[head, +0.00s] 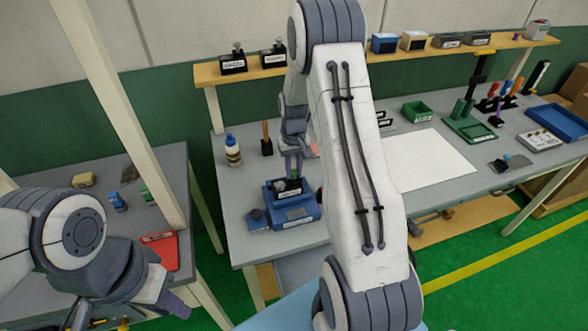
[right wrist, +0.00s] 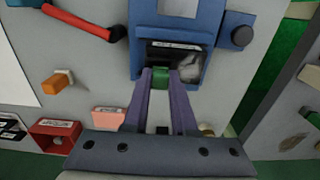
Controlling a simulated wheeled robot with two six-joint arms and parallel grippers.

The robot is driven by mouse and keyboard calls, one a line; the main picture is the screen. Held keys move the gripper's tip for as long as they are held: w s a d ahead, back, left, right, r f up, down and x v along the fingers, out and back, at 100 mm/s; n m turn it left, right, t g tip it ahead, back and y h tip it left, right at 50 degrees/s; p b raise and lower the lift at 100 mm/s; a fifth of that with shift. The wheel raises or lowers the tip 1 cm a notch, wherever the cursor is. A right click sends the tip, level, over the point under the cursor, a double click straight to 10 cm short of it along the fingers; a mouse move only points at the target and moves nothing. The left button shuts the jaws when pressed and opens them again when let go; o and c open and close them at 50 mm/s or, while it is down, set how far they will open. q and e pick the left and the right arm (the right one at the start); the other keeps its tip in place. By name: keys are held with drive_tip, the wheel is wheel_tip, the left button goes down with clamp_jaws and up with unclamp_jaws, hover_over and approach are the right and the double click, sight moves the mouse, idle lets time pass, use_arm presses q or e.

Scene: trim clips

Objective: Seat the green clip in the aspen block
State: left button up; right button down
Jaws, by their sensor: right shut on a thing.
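My right gripper (right wrist: 161,88) is shut on the green clip (right wrist: 160,77), held between its purple fingertips. The clip is at the near edge of a dark block with a white label (right wrist: 172,52), which sits in a blue holder (right wrist: 205,20). I cannot read the label or tell whether the clip touches the block. In the head view my right gripper (head: 292,163) points down over the blue holder (head: 300,217) and the dark block (head: 288,186). My left gripper (head: 128,310) is at the lower left, fingers apart, partly cut off by the frame and far from the block.
A bottle (head: 232,150) and an orange-handled tool (head: 266,140) stand behind the holder. Labelled blocks line the shelf (head: 345,60). A red tray (head: 162,250) is on the left table.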

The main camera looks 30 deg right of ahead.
drive_tip(key=c, duration=0.8)
unclamp_jaws()
drive_tip(key=shift+s+f, duration=0.15)
drive_tip(key=shift+f, duration=0.15)
drive_tip(key=shift+c, duration=0.2)
drive_tip(key=shift+o, duration=0.5)
drive_tip(key=shift+r, duration=0.1)
